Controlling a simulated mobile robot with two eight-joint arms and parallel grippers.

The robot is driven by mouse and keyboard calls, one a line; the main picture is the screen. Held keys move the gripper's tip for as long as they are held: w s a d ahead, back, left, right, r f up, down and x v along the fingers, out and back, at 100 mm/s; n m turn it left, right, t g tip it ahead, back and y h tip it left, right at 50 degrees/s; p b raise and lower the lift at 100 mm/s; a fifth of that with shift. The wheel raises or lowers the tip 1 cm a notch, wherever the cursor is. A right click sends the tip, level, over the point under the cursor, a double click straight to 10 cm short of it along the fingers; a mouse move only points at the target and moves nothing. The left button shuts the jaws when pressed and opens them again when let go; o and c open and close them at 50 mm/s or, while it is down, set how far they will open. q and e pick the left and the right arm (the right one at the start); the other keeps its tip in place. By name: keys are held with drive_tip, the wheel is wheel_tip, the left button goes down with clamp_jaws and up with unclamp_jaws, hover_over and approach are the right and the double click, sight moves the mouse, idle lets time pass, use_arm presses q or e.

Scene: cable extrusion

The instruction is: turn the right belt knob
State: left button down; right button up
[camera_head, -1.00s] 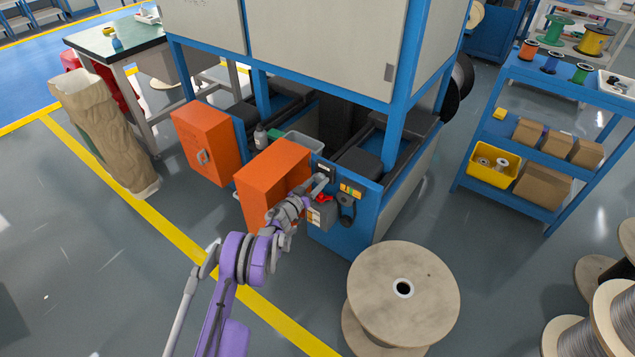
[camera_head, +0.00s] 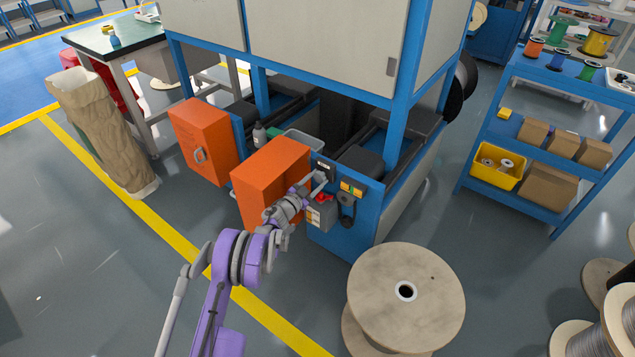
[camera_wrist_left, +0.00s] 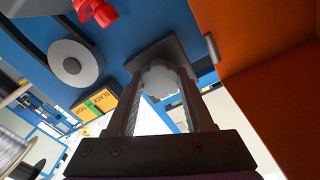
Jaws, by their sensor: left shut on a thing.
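The right belt knob (camera_wrist_left: 160,77) is a grey lobed knob on a dark plate (camera_wrist_left: 152,52) on the blue machine panel. In the wrist view it sits between the two fingers of my left gripper (camera_wrist_left: 163,92), which is shut on it. In the head view my left gripper (camera_head: 321,181) reaches the front panel just below a small dark label plate (camera_head: 324,167); the fingers hide the knob there. My right gripper is in neither view.
A red switch (camera_head: 323,198) (camera_wrist_left: 97,11), a grey round disc (camera_wrist_left: 73,64) and a yellow-orange label box (camera_head: 352,188) sit close by. An open orange cabinet door (camera_head: 268,180) stands close left. A wooden spool (camera_head: 385,295) stands on the floor in front.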

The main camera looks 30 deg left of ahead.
use_arm(q)
drive_tip(key=shift+m, duration=1.3)
drive_tip(key=shift+b, duration=0.3)
drive_tip(key=shift+c, duration=1.4)
unclamp_jaws()
wheel_tip(320, 180, up, 10)
drive_tip(key=p, duration=0.2)
drive_tip(key=shift+p, duration=0.3)
